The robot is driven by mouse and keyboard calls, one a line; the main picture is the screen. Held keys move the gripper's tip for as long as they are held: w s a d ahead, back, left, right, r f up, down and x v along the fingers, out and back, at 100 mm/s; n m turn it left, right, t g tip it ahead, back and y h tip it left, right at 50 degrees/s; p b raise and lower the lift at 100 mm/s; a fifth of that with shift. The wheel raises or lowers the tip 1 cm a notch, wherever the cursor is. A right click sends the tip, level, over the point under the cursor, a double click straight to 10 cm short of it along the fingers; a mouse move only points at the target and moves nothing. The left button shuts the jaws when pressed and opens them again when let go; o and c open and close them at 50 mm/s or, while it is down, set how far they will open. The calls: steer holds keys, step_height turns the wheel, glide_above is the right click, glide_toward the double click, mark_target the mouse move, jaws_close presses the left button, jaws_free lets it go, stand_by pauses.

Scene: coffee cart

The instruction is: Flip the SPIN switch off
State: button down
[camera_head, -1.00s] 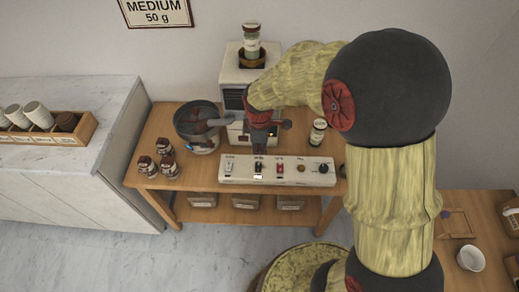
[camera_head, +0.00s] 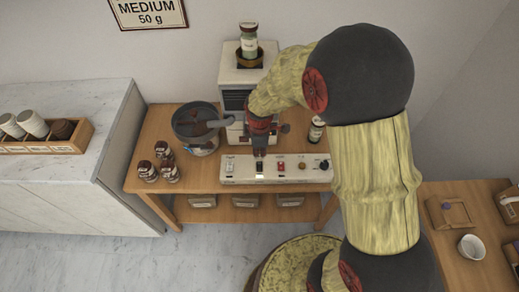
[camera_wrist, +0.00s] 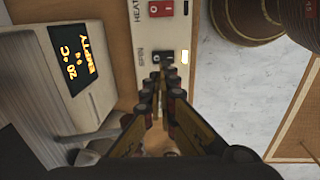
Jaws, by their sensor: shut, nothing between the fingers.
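The SPIN switch (camera_wrist: 163,58) is a small black rocker on the white control panel (camera_head: 240,178), beside its printed label in the wrist view. A small lamp (camera_wrist: 185,57) next to it glows bright. My gripper (camera_wrist: 161,74) is shut and empty, with its fingertips right at the switch and covering part of it. Whether they touch it, and which way the rocker is tilted, I cannot tell. In the head view my gripper (camera_head: 260,155) points down over the panel, above the lit lamp.
The red HEAT switch (camera_wrist: 161,8) sits beside SPIN on the panel. A grey pot (camera_head: 197,125) stands behind left, with several small jars (camera_head: 168,172) further left. A device with a display reading EMPTY (camera_wrist: 75,60) is close to my gripper.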

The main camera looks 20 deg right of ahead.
mark_target(260, 168)
steer(key=f+b, duration=0.1)
steer(key=f, duration=0.5)
steer(key=w+f+b, duration=0.1)
steer(key=f, duration=0.2)
steer(key=shift+d+f+b, duration=0.1)
steer(key=shift+d+b, duration=0.1)
steer(key=shift+b, duration=0.1)
steer(key=shift+f, duration=0.1)
steer(key=shift+f, duration=0.1)
steer(key=shift+w+f, duration=0.2)
steer(key=shift+s, duration=0.15)
steer(key=shift+s+a+p, duration=0.2)
steer(key=shift+s+p, duration=0.25)
steer(key=shift+s, duration=0.2)
